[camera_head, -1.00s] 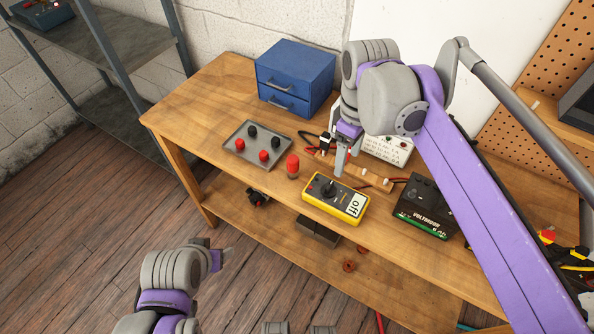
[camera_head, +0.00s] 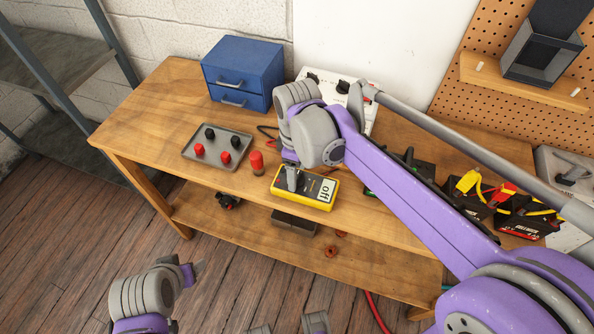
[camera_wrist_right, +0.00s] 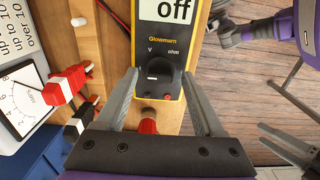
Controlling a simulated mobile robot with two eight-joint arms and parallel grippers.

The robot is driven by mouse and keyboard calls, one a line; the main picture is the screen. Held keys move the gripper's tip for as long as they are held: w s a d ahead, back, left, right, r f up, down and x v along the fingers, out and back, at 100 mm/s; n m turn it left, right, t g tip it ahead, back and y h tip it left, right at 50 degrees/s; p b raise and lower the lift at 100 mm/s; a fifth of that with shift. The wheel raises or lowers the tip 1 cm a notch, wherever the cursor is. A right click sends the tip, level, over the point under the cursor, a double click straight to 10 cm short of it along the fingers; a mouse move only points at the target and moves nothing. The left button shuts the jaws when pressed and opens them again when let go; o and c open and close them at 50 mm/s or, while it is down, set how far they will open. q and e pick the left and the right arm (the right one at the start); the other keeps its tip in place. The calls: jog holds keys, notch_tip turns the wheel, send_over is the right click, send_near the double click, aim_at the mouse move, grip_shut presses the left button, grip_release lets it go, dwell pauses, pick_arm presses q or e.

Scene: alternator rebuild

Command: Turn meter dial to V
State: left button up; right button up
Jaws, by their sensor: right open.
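The yellow meter (camera_head: 318,204) lies on the wooden bench, and its display reads "off". In the right wrist view the meter (camera_wrist_right: 173,47) shows its black dial (camera_wrist_right: 158,80) below the printed "V" and "ohm". My right gripper (camera_head: 293,184) is at the dial end of the meter and hides the dial in the head view. In the wrist view the right gripper (camera_wrist_right: 160,75) is open, with one finger on each side of the dial; contact cannot be told. My left gripper (camera_head: 193,270) hangs low in front of the bench, away from the meter; its jaws are unclear.
A red cylinder (camera_head: 256,161) stands close to the left of the meter. A grey tray (camera_head: 216,157) with red and black knobs and a blue drawer box (camera_head: 243,73) are farther left. A white panel instrument (camera_wrist_right: 22,100) with red and black plugs lies beside the meter.

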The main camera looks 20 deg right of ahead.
jog(key=shift+f, duration=0.1)
grip_shut()
dwell(0.3)
jog(key=shift+m, duration=0.3)
jog(key=m, duration=1.1)
dwell(0.5)
grip_release()
dwell(0.3)
